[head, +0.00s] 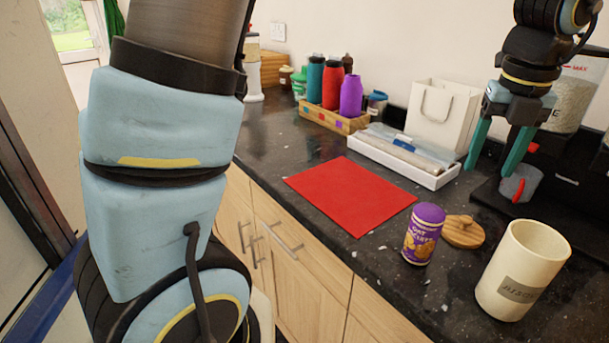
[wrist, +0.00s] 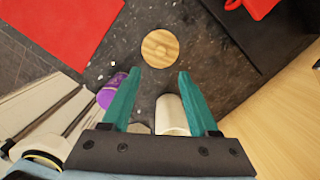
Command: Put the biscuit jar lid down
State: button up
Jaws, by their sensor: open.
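My gripper (head: 497,150) has teal fingers, spread open and empty, raised above the counter at the upper right. The wrist view shows the same open fingers (wrist: 160,78) with the jar (wrist: 171,115) partly seen between them.
A red mat (head: 350,196) lies flat left of the tube. A white tray (head: 405,158), a white bag (head: 440,115) and a wooden rack of bottles (head: 330,118) stand along the wall. A dark appliance with a clear hopper (head: 572,95) is behind my gripper.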

jog(key=w+a+f+n, duration=0.2)
jog(key=w+a+n, duration=0.2)
jog(key=a+n, duration=0.5)
jog(key=w+a+f+n, duration=0.3)
jog(key=w+a+n, duration=0.1)
jog(key=a+n, duration=0.6)
jog(key=w+a+f+n, duration=0.3)
jog(key=w+a+n, duration=0.2)
jog(key=a+n, duration=0.4)
jog(key=shift+a+n, duration=0.4)
jog(key=shift+a, duration=1.1)
jog(key=s+a+f+n, duration=0.2)
jog(key=a+n, duration=0.7)
jog(key=n, duration=0.1)
jog(key=shift+s+a+n, duration=0.2)
jog(key=shift+s+n, duration=0.1)
